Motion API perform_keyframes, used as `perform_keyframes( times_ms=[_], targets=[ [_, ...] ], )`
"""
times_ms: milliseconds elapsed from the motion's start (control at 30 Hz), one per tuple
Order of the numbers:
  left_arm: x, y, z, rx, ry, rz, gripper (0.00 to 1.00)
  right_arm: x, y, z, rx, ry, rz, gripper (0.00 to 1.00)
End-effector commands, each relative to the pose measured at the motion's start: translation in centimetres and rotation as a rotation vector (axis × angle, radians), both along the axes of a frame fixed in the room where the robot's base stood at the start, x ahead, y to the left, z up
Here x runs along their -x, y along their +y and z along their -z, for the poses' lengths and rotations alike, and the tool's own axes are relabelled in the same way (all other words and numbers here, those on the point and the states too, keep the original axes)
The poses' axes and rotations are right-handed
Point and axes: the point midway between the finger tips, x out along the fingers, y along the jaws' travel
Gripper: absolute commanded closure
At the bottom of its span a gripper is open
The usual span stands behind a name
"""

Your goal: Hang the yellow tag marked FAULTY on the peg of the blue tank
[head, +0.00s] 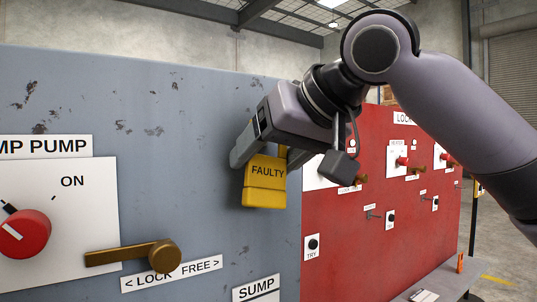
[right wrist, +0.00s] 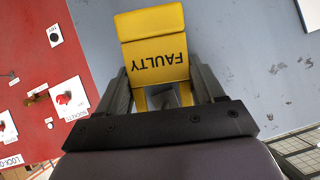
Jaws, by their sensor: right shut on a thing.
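The yellow tag (head: 265,190) marked FAULTY is between the fingers of my right gripper (head: 267,156), which is shut on it. The tag hangs upright in front of the blue-grey panel, near the panel's right edge. In the right wrist view the tag (right wrist: 153,50) appears with its lettering upside down, between the two dark fingers (right wrist: 163,86). I cannot tell whether it touches the panel. I see no peg, and nothing I can clearly name as a blue tank. My left gripper is out of view.
The blue-grey panel (head: 200,180) carries a red knob (head: 24,234), a brass lever (head: 135,254) and a SUMP label (head: 256,289). A red board (head: 375,245) with switches and levers stands at right. A grey ledge (head: 450,283) holds small items below it.

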Motion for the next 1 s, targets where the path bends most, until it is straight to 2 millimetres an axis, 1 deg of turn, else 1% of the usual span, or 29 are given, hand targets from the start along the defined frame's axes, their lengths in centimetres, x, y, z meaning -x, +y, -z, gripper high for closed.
perform_keyframes(
  times_ms=[200,233,267,300,333,667,767,1000],
  targets=[
    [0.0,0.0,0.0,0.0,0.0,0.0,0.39,0.0,0.0,0.0,-0.001,-0.001,0.0,0.62],
    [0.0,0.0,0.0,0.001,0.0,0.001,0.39,0.0,0.0,0.0,-0.001,-0.001,0.0,0.29],
    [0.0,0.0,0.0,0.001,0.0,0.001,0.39,0.0,0.0,0.0,-0.001,-0.001,0.0,0.19],
    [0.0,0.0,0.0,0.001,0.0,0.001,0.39,0.0,0.0,0.0,-0.001,-0.001,0.0,0.06],
    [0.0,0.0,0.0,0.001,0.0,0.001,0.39,0.0,0.0,0.0,-0.001,-0.001,0.0,0.03],
    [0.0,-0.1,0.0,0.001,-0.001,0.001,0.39,0.2,-0.2,-0.2,-0.001,-0.002,0.0,0.03],
    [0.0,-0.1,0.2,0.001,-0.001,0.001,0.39,0.9,-0.9,-0.9,-0.001,-0.003,0.001,0.03],
    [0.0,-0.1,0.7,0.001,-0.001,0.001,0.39,3.4,-3.0,-3.1,-0.001,-0.004,0.001,0.03]
  ],
)
